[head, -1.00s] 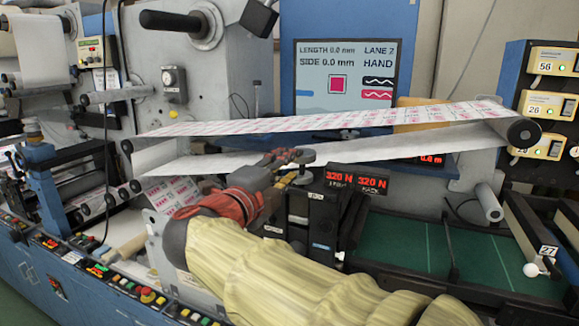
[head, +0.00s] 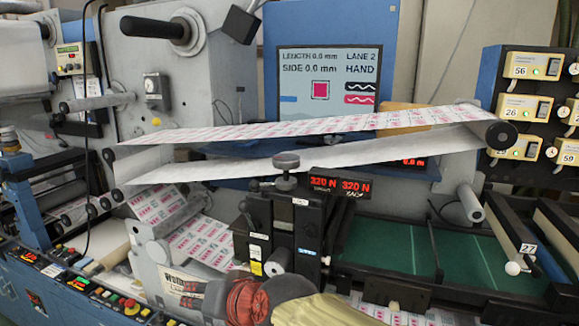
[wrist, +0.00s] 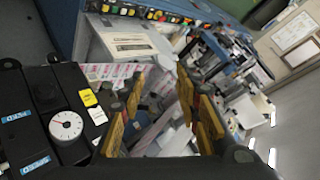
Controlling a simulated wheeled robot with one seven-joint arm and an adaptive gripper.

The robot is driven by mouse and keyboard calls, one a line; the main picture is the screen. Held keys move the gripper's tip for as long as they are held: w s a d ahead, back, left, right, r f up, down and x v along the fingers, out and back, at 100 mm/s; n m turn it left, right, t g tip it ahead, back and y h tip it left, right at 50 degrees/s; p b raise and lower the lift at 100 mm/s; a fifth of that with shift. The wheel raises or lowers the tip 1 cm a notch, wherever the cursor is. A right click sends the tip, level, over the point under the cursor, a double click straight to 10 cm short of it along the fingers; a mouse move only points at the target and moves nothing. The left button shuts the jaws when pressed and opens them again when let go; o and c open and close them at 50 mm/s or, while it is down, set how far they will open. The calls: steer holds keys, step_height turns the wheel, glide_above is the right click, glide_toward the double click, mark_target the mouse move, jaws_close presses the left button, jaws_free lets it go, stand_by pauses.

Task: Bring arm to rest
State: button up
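My arm, with its cream sleeve (head: 310,310) and red-orange joint (head: 246,300), lies low at the bottom edge of the head view, below and in front of the black tension unit (head: 270,235). The end of the arm points left, and the fingers are hard to make out there. In the wrist view my gripper (wrist: 158,88) is open. Its two yellow-padded fingers stand apart with nothing held between them. The black unit with a round dial (wrist: 66,124) is close beside the fingers on the left.
The printed label web (head: 300,128) runs over rollers above the arm. More web (head: 195,240) hangs lower left. A button panel (head: 100,295) lines the front left edge. Green trays (head: 400,245) are at right. A screen (head: 328,80) stands at the back.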

steer(key=s+d+f+n+g+h, duration=0.1)
steer(key=s+d+f+h, duration=0.1)
steer(key=s+d+f, duration=0.35)
steer(key=s+d+f+n+g+h, duration=0.1)
steer(key=s+d+f+g+h, duration=0.15)
steer(key=d, duration=0.65)
steer(key=s+d+f+m+h, duration=0.1)
steer(key=s+d, duration=0.1)
steer(key=d, duration=0.5)
steer(key=s+d+m+t+h, duration=0.1)
steer(key=s+d, duration=0.2)
steer(key=d, duration=0.4)
steer(key=s+d+f+m+h, duration=0.1)
steer(key=s+d+h, duration=0.1)
steer(key=d, duration=0.5)
steer(key=shift+s+f, duration=0.3)
steer(key=shift+f, duration=0.05)
steer(key=shift+c, duration=0.4)
